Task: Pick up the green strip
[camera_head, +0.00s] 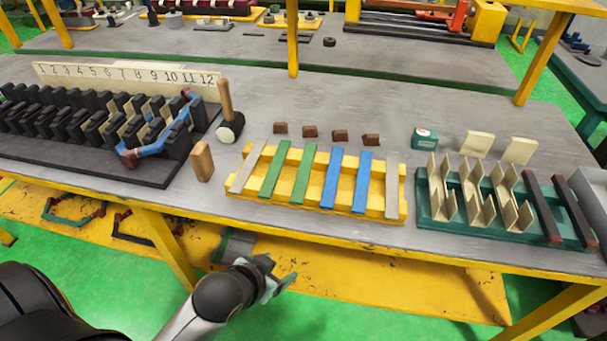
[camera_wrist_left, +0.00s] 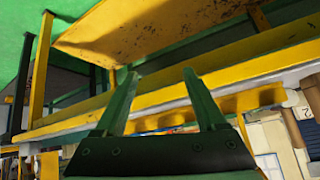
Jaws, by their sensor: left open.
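Two green strips lie side by side across a yellow rack on the workbench in the head view: the left green strip (camera_head: 273,172) and the right green strip (camera_head: 303,173). The yellow rack (camera_head: 398,205) also holds two blue strips (camera_head: 332,179) and a grey strip at each end. My left gripper (camera_head: 280,284) is in front of the bench and below its top, apart from the rack. In the left wrist view its two green fingers (camera_wrist_left: 162,100) are spread with nothing between them. My right gripper is not in view.
A slotted black stator block (camera_head: 120,165) stands left of the rack, with a mallet (camera_head: 230,115) and a wooden block (camera_head: 202,161) between them. A green holder (camera_head: 430,213) with folded pieces stands right. The bench's yellow front edge (camera_head: 330,242) lies between my gripper and the rack.

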